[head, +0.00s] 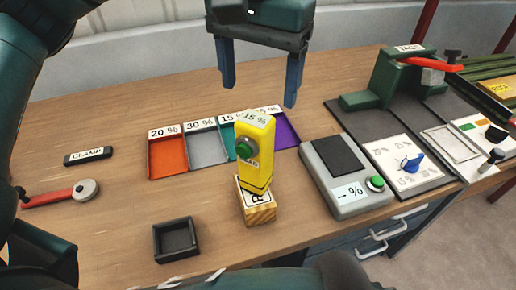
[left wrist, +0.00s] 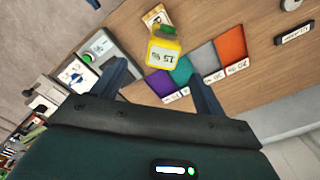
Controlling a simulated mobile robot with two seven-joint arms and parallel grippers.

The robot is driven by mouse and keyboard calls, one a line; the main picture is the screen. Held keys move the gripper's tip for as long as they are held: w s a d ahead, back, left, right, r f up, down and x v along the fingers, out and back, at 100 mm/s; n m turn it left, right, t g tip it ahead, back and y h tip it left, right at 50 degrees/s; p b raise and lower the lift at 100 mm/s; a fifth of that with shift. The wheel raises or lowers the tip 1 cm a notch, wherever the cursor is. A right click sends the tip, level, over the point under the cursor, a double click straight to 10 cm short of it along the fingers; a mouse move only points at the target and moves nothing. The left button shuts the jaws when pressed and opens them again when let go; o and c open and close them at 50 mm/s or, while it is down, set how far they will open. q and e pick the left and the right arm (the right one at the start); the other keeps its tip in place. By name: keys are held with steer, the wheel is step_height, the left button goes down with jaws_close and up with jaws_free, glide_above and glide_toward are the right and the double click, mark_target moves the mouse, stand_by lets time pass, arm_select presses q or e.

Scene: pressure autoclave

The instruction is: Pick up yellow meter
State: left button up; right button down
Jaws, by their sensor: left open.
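The yellow meter (head: 256,155) stands upright on a small wooden block (head: 257,208) in the middle of the table, with a green button on its front and "15 %" on its top. It also shows in the left wrist view (left wrist: 164,52), ahead of the fingers. My left gripper (head: 259,95) is open and empty, above and behind the meter in the head view, fingers pointing down. The fingers are apart from the meter. In the left wrist view the gripper (left wrist: 160,80) frames the meter between its fingers. I cannot identify my right gripper in either view.
Coloured trays with percent labels, such as the orange one (head: 168,157), lie behind the meter. A grey device with a display (head: 345,178) stands to the right. A small black tray (head: 176,241) is in front left. A red-handled tool (head: 58,195) and CLAMP label (head: 88,156) lie left.

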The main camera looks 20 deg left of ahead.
mark_target(258, 121)
arm_select(q)
step_height(258, 121, down, 6)
steer(key=shift+s+f, duration=0.1)
steer(key=shift+a+f+p, duration=0.15)
steer(key=shift+f+p, duration=0.15)
steer(key=shift+f, duration=1)
steer(key=shift+a+f+p, duration=0.1)
steer(key=shift+f+p, duration=0.2)
steer(key=shift+f, duration=1)
steer(key=shift+c, duration=0.5)
steer(key=shift+r, duration=0.1)
steer(key=c, duration=1.2)
